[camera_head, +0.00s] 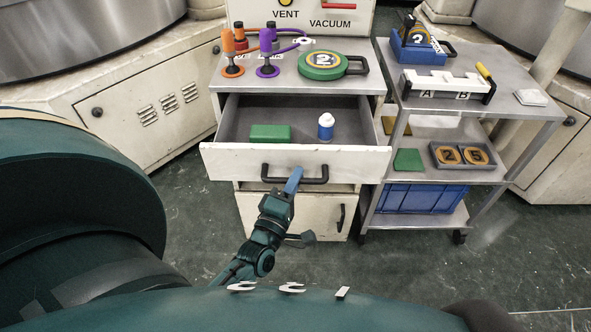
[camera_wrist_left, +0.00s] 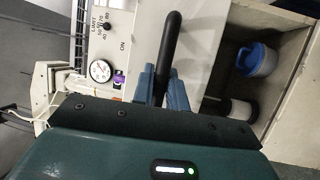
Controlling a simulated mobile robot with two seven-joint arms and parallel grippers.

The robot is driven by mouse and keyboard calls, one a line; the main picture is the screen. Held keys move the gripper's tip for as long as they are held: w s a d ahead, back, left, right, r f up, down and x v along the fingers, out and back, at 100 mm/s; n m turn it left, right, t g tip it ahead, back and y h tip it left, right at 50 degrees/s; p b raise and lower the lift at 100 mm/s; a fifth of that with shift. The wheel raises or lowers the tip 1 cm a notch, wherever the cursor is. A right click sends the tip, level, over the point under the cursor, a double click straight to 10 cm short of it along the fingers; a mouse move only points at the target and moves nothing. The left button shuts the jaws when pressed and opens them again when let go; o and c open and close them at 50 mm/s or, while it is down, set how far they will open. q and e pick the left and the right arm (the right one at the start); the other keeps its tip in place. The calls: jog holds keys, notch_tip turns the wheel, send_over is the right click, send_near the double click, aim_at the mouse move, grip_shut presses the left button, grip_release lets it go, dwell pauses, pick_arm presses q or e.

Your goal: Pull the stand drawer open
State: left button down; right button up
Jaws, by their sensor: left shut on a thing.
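The bottle also shows in the left wrist view (camera_wrist_left: 257,60). The dark bar handle (camera_head: 312,180) is on the drawer front. My left gripper (camera_head: 294,180) is shut on this handle, near its middle. In the left wrist view the blue fingers of the gripper (camera_wrist_left: 161,85) sit on both sides of the handle (camera_wrist_left: 170,45). My right gripper is not in view.
A lower cupboard door (camera_head: 290,214) is below the drawer. A grey cart (camera_head: 470,112) with trays and a blue crate (camera_head: 415,198) stands close on the right. The floor in front is clear.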

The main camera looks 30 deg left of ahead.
pick_arm(q)
jog(key=c, duration=1.4)
grip_release()
jog(key=shift+s, duration=0.1)
